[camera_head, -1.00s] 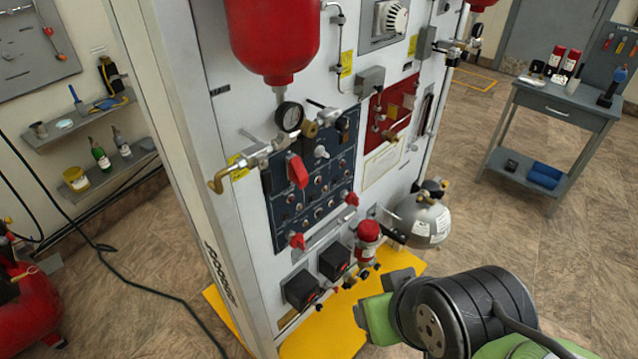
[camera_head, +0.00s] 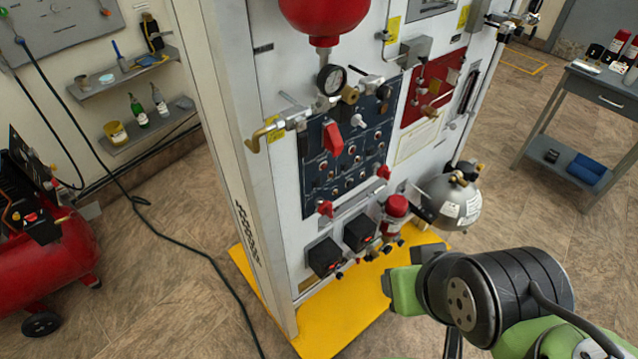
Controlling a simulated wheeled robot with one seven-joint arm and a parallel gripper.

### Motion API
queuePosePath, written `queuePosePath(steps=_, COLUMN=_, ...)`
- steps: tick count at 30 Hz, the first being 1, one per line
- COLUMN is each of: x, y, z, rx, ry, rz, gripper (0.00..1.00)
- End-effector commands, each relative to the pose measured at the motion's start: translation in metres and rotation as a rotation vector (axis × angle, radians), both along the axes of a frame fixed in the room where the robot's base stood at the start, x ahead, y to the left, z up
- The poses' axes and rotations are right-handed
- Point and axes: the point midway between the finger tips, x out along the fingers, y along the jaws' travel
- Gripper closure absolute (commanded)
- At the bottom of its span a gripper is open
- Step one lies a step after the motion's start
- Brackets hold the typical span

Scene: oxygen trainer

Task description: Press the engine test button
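The trainer panel (camera_head: 285,75) is a tall white board. It carries a dark blue control plate (camera_head: 313,193) with rows of small knobs or switches and red levers or handles. I cannot tell which of these small controls is the engine test button. My gripper (camera_head: 388,284) is at the lower right of the panel, in front of its base. Only a dark tip beside the green part of my arm shows, so its fingers cannot be made out. It appears apart from the control plate.
A pressure gauge (camera_head: 331,79), brass valve fittings and a red tank (camera_head: 325,15) stick out above the control plate. Two black boxes (camera_head: 324,257) and a grey cylinder (camera_head: 452,200) project lower down. A red compressor (camera_head: 55,262) stands at left, a workbench (camera_head: 590,95) at right.

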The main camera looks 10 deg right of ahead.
Motion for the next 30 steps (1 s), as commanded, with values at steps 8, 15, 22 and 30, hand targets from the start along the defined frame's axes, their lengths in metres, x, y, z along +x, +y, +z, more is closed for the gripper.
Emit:
queuePosePath(steps=8, x=0.0000, y=0.0000, z=0.0000, rx=0.000, ry=0.000, rz=0.000, gripper=0.98)
queuePosePath(steps=15, x=0.0000, y=0.0000, z=0.0000, rx=0.000, ry=0.000, rz=0.000, gripper=1.00)
queuePosePath(steps=22, x=0.0000, y=0.0000, z=0.0000, rx=0.000, ry=0.000, rz=0.000, gripper=1.00)
queuePosePath(steps=30, x=0.0000, y=0.0000, z=0.0000, rx=0.000, ry=0.000, rz=0.000, gripper=1.00)
